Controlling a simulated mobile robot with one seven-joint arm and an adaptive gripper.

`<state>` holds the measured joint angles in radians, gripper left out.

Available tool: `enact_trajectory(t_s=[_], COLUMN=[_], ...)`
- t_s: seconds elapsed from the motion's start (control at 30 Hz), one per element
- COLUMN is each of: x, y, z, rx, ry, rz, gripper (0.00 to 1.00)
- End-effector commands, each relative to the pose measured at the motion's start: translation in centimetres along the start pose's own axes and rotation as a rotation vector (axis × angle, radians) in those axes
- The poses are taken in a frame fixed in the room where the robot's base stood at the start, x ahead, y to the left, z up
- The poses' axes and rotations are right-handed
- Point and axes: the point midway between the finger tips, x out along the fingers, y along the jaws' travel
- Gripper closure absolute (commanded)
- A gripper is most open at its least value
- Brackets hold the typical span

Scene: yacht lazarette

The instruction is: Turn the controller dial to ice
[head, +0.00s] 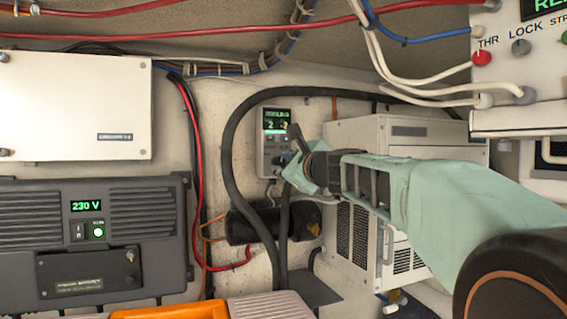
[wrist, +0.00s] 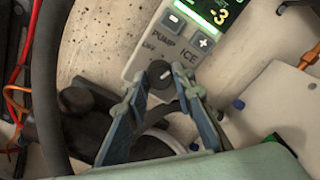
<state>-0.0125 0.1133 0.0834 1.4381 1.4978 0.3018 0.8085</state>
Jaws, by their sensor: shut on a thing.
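The controller (head: 275,142) is a small pale box on the back wall with a lit green display. In the wrist view the controller (wrist: 177,42) shows a display reading about -3, minus and plus buttons, and the labels OFF, PUMP and ICE. Its dark round dial (wrist: 160,73) sits near its lower end, beside these labels. My gripper (wrist: 162,82) is shut on the dial, one finger on each side of it. Which label the dial's mark points to is too small to tell. In the head view my gripper (head: 295,163) reaches the controller from the right and hides the dial.
A thick black hose (head: 230,150) loops around the controller's left side. A white vented unit (head: 350,250) stands behind and below my arm. A dark inverter (head: 95,235) showing 230 V is at left, below a white box (head: 75,105). Red and white cables cross above.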

Motion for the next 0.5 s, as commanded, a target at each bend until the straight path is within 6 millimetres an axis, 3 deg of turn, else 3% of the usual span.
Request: enact_trajectory(t_s=[0.5], x=[-0.02], y=[-0.04], z=[0.04], rx=[0.102], ry=[-0.001], rz=[-0.001], gripper=[1.0])
